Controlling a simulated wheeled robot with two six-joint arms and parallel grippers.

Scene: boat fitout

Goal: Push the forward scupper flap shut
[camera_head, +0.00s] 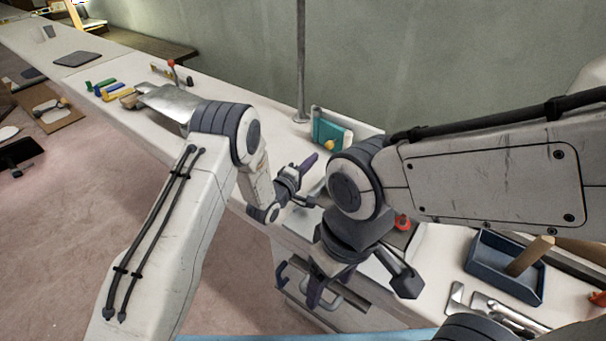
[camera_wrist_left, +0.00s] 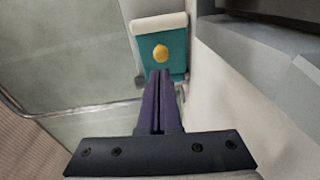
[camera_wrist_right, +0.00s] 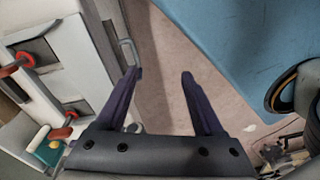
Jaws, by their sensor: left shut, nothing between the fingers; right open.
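A teal flap (camera_head: 327,132) with a yellow knob stands at the wall side of the white bench. I take it for the scupper flap; how far open it is, I cannot tell. It also shows in the left wrist view (camera_wrist_left: 148,65), under a cream top edge. My left gripper (camera_head: 309,163) is shut and empty, just in front of the flap. In the left wrist view its fingertips (camera_wrist_left: 160,74) point at the flap, just below the knob; contact is unclear. My right gripper (camera_head: 316,292) is open and empty, lower by the bench front, with its fingers (camera_wrist_right: 161,76) apart.
A vertical pole (camera_head: 301,60) rises left of the flap. A red knob (camera_head: 402,223) lies partly behind my right arm. A blue tray (camera_head: 490,257) with a wooden handle is at right. A metal handle (camera_wrist_right: 130,52) sits on the bench front beside my right gripper. Coloured items lie farther along the bench.

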